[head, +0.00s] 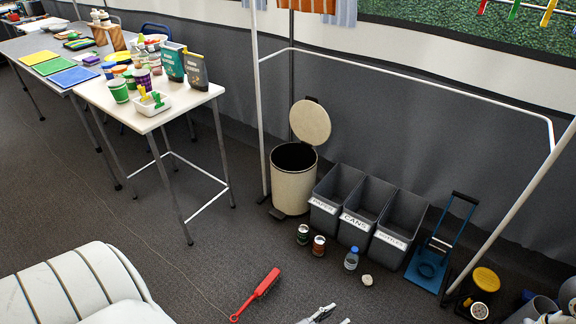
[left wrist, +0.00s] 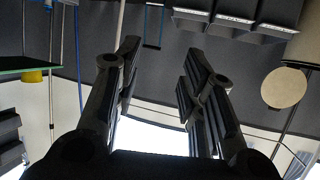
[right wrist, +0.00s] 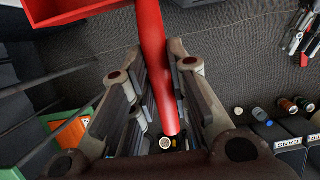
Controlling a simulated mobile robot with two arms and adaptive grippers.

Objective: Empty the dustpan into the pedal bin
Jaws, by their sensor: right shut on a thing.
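The cream pedal bin (head: 293,190) stands on the floor with its round lid (head: 310,121) raised and its dark mouth exposed. The lid also shows at the right of the left wrist view (left wrist: 285,88). In the right wrist view my right gripper (right wrist: 160,75) is shut on the red handle of the dustpan (right wrist: 75,8). The pan is cut off by the top left edge, and its contents cannot be made out. My left gripper (left wrist: 155,70) is open and empty; its tips show at the bottom of the head view (head: 335,314).
Grey sorting bins (head: 370,210) stand right of the pedal bin. Cans (head: 319,246) and a bottle (head: 351,258) stand before them. A blue hand truck (head: 430,262) is farther right. A red brush (head: 262,286) lies on the floor. A white-topped table (head: 150,122) stands left.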

